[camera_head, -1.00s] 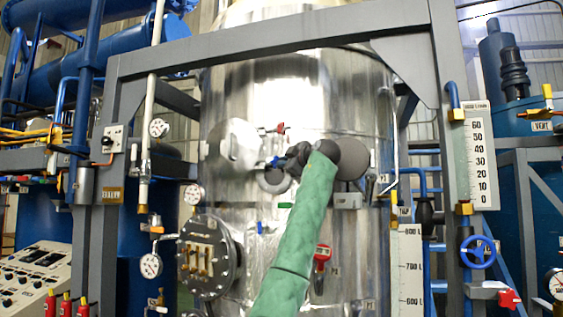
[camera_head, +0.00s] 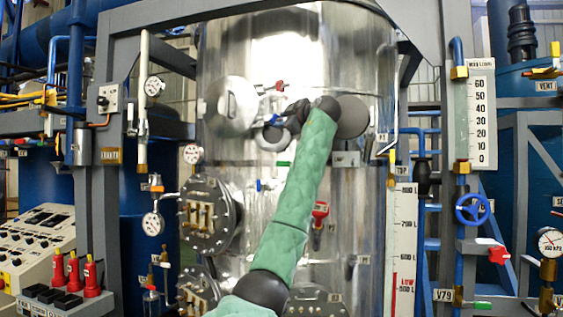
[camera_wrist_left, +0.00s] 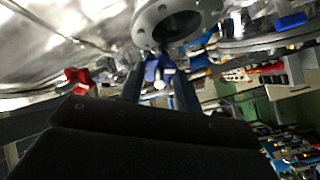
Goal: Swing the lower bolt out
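A blue-handled lower bolt (camera_head: 272,120) is on the front of the steel vessel (camera_head: 262,60), below a red-handled bolt (camera_head: 280,86). The blue handle also shows in the left wrist view (camera_wrist_left: 158,70), between the two finger tips of my left gripper (camera_wrist_left: 160,82). The fingers stand apart, one on each side of it, with no clear contact. In the head view my left gripper (camera_head: 286,122) is small and dark beside the blue handle, partly hidden by my wrist. The red handle (camera_wrist_left: 77,80) is left of the fingers in the wrist view. My right gripper is not in view.
A round metal cover (camera_head: 231,107) is left of the bolts, and a grey disc (camera_head: 352,117) is right of my wrist. A bolted flange (camera_head: 208,215) and a red-handled valve (camera_head: 320,210) are lower on the vessel. A grey frame (camera_head: 250,18) spans above.

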